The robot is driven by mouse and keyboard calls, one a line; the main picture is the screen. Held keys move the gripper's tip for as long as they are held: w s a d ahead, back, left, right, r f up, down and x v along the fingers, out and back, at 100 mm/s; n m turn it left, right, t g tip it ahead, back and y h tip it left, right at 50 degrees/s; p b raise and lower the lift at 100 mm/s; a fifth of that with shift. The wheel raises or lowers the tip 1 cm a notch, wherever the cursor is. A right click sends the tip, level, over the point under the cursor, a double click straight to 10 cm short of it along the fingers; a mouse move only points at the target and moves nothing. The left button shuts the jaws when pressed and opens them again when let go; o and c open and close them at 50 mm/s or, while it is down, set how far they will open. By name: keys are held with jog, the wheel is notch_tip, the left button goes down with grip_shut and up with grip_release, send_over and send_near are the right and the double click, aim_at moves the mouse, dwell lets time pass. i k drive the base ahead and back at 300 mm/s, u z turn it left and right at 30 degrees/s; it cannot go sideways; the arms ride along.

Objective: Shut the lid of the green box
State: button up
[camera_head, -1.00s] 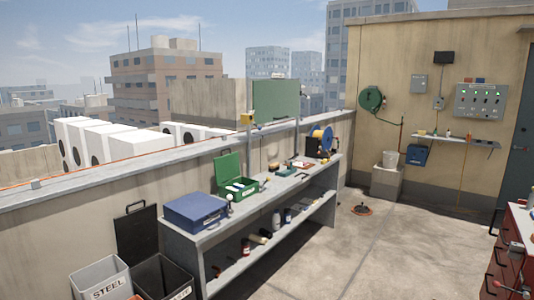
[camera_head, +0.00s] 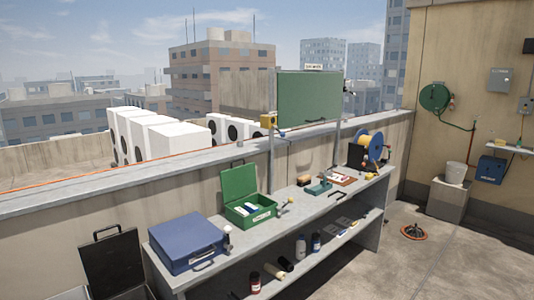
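The green box (camera_head: 252,214) stands on the grey workbench, right of a blue case. Its lid (camera_head: 239,183) is open and stands upright at the back, leaning slightly. White and blue items show inside the box. My gripper is not in view.
The closed blue case (camera_head: 187,242) sits at the bench's near left end. A small white-topped item (camera_head: 227,237) stands beside it. Tools, a yellow-blue reel (camera_head: 370,146) and a green board (camera_head: 309,97) are farther right. The bench (camera_head: 290,217) has a lower shelf with bottles. Open floor lies to the right.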

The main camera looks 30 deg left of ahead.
aim_at(239, 182)
jog(key=u, duration=0.15)
jog(key=i, duration=1.4)
jog(key=u, duration=0.9)
jog(key=i, duration=0.75)
jog(key=u, duration=1.5)
jog(key=i, duration=0.65)
jog(key=u, duration=0.5)
